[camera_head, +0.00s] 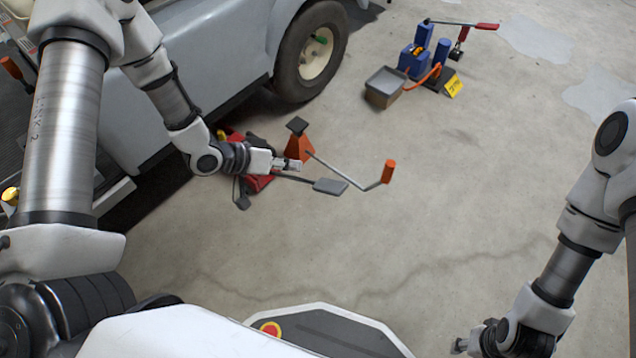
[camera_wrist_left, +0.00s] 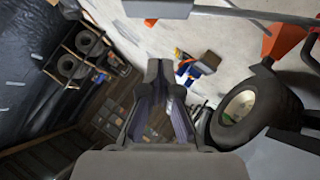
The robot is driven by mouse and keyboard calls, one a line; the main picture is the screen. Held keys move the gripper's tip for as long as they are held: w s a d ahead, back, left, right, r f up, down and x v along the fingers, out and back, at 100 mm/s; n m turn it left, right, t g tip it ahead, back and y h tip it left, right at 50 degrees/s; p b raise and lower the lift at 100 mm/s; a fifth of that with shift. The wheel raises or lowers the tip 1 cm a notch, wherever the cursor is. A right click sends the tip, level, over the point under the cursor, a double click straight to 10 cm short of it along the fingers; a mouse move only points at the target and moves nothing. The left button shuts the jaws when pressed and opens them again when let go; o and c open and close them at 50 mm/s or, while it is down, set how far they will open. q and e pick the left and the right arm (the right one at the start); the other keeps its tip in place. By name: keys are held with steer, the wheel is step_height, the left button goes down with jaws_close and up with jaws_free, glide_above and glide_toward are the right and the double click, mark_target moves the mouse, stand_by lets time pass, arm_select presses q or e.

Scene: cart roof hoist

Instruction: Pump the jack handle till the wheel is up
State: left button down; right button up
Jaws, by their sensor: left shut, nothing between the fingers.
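The wheel (camera_head: 316,50), a black tyre with a cream rim, is on the grey cart; it also shows in the left wrist view (camera_wrist_left: 243,108). A red jack (camera_head: 258,183) sits low beside the cart, partly hidden by my left arm. A dark bar ending in a flat grey pad (camera_head: 331,187) reaches out from it. An orange stand (camera_head: 299,147) is next to it, and a bent grey rod with an orange grip (camera_head: 388,172) extends from there. My left gripper (camera_head: 296,164) is shut and empty, above the bar. My right gripper (camera_head: 460,346) is small at the bottom edge.
A blue device (camera_head: 418,53) with a red-gripped lever (camera_head: 486,26) stands at the back, beside a grey tray (camera_head: 386,81) and a yellow tag (camera_head: 453,86). The concrete floor at centre and right is clear. A shelf with tyres (camera_wrist_left: 72,66) shows in the left wrist view.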

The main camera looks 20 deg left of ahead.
mark_target(329, 182)
arm_select(q)
steer(key=b+x, duration=0.3)
steer(key=x, duration=0.3)
steer(key=shift+f, duration=0.35)
steer(key=shift+s+d+f+b, duration=0.25)
steer(key=shift+d+f+b, duration=0.5)
steer(key=shift+f, duration=0.3)
steer(key=shift+s+d+f, duration=0.1)
steer(key=shift+d+f, duration=0.15)
steer(key=shift+f, duration=0.05)
arm_select(e)
step_height(329, 182, down, 6)
steer(key=shift+r, duration=0.1)
